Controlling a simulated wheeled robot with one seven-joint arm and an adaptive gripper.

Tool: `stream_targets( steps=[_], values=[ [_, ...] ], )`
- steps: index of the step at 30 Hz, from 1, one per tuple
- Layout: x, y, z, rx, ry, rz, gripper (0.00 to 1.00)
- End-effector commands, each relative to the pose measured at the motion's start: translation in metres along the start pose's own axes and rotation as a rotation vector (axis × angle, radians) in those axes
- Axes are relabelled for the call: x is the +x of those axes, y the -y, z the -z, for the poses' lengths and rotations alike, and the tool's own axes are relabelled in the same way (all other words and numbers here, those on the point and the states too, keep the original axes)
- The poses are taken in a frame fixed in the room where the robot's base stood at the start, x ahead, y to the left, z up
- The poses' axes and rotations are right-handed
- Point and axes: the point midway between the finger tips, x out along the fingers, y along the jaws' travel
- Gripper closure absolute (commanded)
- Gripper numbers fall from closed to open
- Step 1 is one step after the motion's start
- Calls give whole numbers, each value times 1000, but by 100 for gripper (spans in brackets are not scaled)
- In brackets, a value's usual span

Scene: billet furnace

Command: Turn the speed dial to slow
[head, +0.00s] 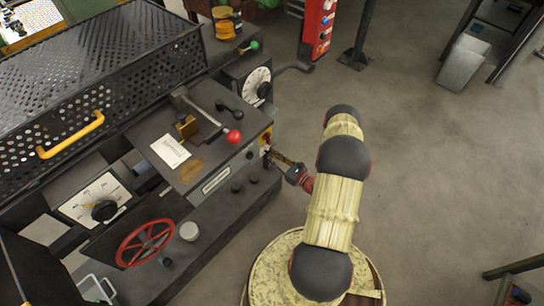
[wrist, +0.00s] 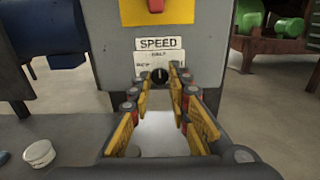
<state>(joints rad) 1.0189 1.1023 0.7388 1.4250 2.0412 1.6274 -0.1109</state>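The speed dial (wrist: 160,77) is a small black round knob with a pale mark pointing up, on the grey panel face under a white SPEED label (wrist: 160,43). Smaller lettering sits around it, partly hidden by the fingers and too blurred to read surely. My gripper (wrist: 161,79) has its yellow-padded fingertips on either side of the knob, with narrow gaps visible; it looks open around it. In the head view my gripper (head: 272,155) is at the right end of the machine, and the dial is hidden there.
A red button on a yellow plate (wrist: 157,10) sits just above the label. A red-knobbed lever (head: 234,137), a red handwheel (head: 145,243) and a white-faced gauge (head: 257,84) are on the machine. The floor (head: 430,150) to the right is open.

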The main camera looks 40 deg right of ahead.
Motion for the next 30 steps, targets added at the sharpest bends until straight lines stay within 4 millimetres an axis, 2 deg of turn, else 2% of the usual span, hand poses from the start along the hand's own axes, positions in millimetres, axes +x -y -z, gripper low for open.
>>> stream_targets(
  steps=[9,20,30],
  values=[
    [0,0,0,0,0,0,100],
    [0,0,0,-21,0,0,100],
    [0,0,1,-209,0,1,100]
  ],
)
